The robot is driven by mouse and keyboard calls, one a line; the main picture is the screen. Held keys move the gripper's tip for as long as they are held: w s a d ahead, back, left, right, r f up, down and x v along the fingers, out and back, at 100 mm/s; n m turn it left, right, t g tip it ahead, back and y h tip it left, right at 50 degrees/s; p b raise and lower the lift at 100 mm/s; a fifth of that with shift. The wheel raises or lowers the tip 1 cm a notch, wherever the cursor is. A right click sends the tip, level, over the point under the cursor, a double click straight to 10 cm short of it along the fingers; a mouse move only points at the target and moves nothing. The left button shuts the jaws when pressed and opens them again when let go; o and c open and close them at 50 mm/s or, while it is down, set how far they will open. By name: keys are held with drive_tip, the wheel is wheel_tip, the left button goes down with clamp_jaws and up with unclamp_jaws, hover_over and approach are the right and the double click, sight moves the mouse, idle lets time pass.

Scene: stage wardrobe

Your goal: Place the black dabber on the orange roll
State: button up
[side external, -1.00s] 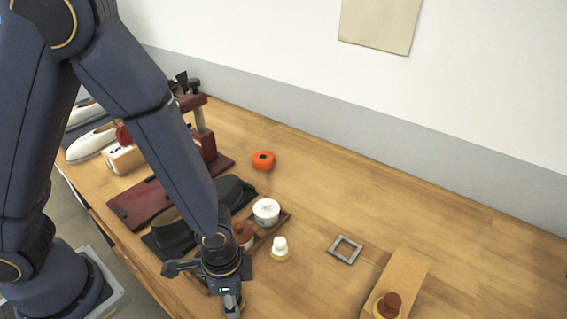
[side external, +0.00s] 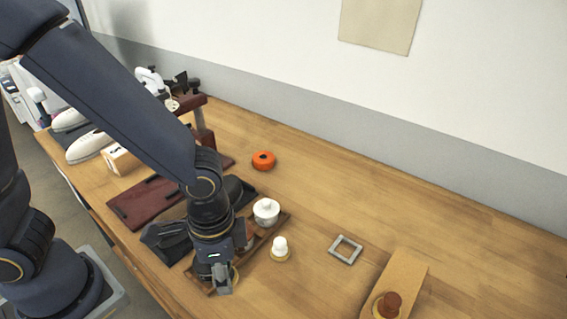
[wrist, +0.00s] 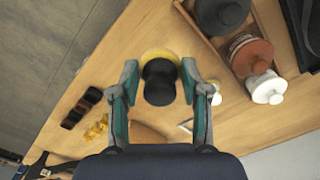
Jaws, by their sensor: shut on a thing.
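The black dabber (wrist: 160,82), with a yellow pad at its far end, sits between my fingers in the wrist view. My gripper (wrist: 160,84) is shut on its dark handle. In the side view my gripper (side external: 224,285) is at the front edge of the table, beside the jar tray. There the dabber is mostly hidden behind the fingers, with a bit of yellow showing. The orange roll (side external: 263,160) lies flat on the table farther back, with a dark centre on top. It is well apart from my gripper and out of the wrist view.
A wooden tray (wrist: 228,62) holds black, brown and white jars (side external: 266,211). A white-topped dabber (side external: 280,247), a grey square frame (side external: 345,249) and a board with a brown-topped dabber (side external: 388,304) stand to the right. Shoes and a dark red stand are left of the roll.

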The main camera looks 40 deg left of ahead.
drive_tip(key=shift+w+d+r+n, duration=0.15)
drive_tip(key=shift+r+n, duration=0.25)
drive_tip(key=w+a+r+n, duration=0.3)
drive_tip(key=w+n, duration=0.2)
drive_tip(key=w, duration=0.3)
drive_tip(key=w+a+r+n, duration=0.3)
drive_tip(key=w+n, duration=0.2)
drive_tip(key=w, duration=0.4)
drive_tip(key=w+a+n, duration=0.3)
drive_tip(key=w+a, duration=0.1)
drive_tip(key=a, duration=0.4)
drive_tip(key=w+a+n, duration=0.3)
drive_tip(key=a, duration=0.6)
hover_over(263, 157)
drive_tip(key=shift+n, duration=0.3)
drive_tip(key=f, duration=0.9)
drive_tip(key=shift+s+f, duration=0.25)
drive_tip(key=shift+s, duration=0.05)
drive_tip(key=shift+w+f, duration=0.4)
drive_tip(key=shift+f, duration=1.55)
